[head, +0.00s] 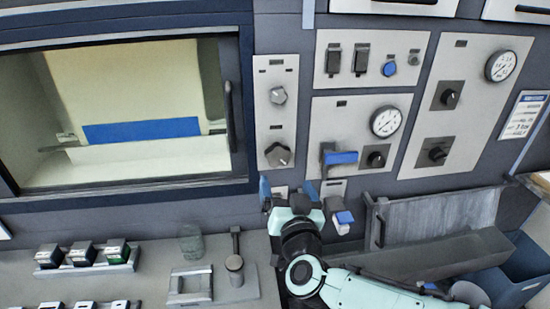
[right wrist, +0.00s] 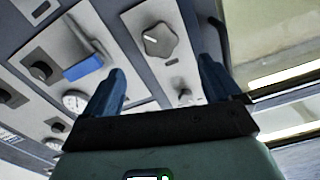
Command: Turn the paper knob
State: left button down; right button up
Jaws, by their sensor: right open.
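A narrow pale panel beside the window carries two grey knobs, an upper one (head: 278,96) and a larger lobed lower one (head: 279,155). Their labels are too small to read, so I cannot tell which is the paper knob. My right gripper (head: 289,188) is open and empty, just below the lower knob in the head view. In the right wrist view, the lobed knob (right wrist: 159,40) shows beyond the spread fingers (right wrist: 160,78), apart from them; the upper knob (right wrist: 184,96) shows smaller between them. My left gripper is not in view.
Right of the knobs are a blue-handled lever (head: 340,157), black knobs (head: 377,157) and a gauge (head: 386,121). A window with a dark handle (head: 230,117) stands left. Below are a glass (head: 191,242) and a black-and-green block (head: 117,251). A grey trough (head: 430,257) lies right.

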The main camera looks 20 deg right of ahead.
aim_at(278, 159)
jog(key=p+x, duration=0.1)
jog(key=x, duration=1)
jog(key=shift+w+p, duration=0.15)
jog(key=shift+p, duration=0.15)
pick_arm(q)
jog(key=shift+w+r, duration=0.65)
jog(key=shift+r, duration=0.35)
pick_arm(e)
jog(key=c, duration=1.1)
